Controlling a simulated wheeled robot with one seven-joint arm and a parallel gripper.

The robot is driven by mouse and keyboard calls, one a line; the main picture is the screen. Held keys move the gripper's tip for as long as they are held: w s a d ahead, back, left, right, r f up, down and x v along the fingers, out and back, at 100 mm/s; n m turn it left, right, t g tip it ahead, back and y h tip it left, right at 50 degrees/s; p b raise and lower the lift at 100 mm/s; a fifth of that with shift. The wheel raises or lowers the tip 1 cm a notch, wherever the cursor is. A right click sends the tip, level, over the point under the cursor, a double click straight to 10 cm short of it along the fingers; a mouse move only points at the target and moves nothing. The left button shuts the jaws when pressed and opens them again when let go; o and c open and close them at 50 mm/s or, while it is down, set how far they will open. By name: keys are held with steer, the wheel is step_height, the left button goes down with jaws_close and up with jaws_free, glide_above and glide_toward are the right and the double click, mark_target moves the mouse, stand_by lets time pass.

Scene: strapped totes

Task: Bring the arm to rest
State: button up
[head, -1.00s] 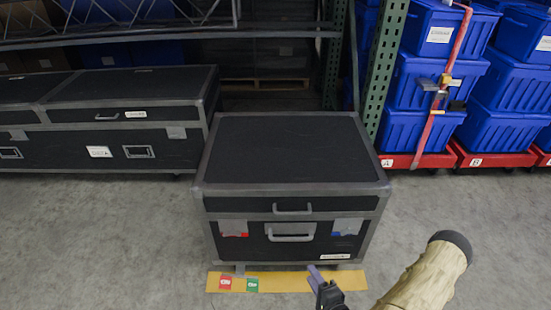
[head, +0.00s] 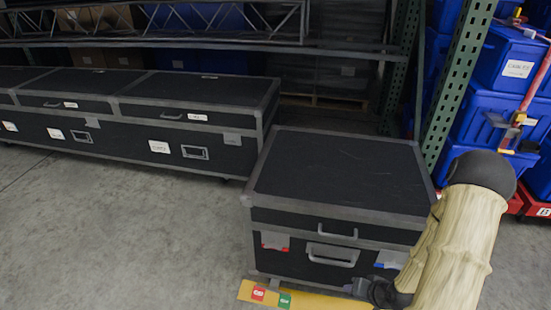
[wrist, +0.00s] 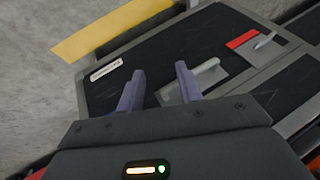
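My gripper (wrist: 159,90) shows in the wrist view with its two purple fingers apart and nothing between them. Beyond the fingers is the front of a black flight case (wrist: 140,65) with a metal handle and a red-marked latch. In the head view my gripper (head: 380,292) is mostly hidden behind my arm, low in front of the right side of the same black case (head: 335,175). The case lid is down. I cannot tell from these views whether the gripper touches the case.
A yellow floor strip (head: 310,300) with red and green labels lies before the case. A long row of black cases (head: 150,125) stands left. Blue totes (head: 515,65) with a red strap (head: 536,90) stand right, past a green rack post (head: 462,80). Floor at left is clear.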

steer(key=s+a+r+n+g+h, duration=0.15)
steer(key=a+r, duration=0.25)
steer(key=r, duration=0.7)
steer(key=s+a+r+n+g+h, duration=0.1)
steer(key=s+a+r+n+g, duration=0.2)
steer(key=r, duration=0.8)
step_height(320, 180, up, 36)
steer(key=a+t+p, duration=0.1)
steer(key=p, duration=3.5)
steer(key=shift+r+m+p, duration=0.25)
steer(key=shift+m+p, duration=0.05)
steer(key=shift+m, duration=0.15)
steer(key=shift+s, duration=0.1)
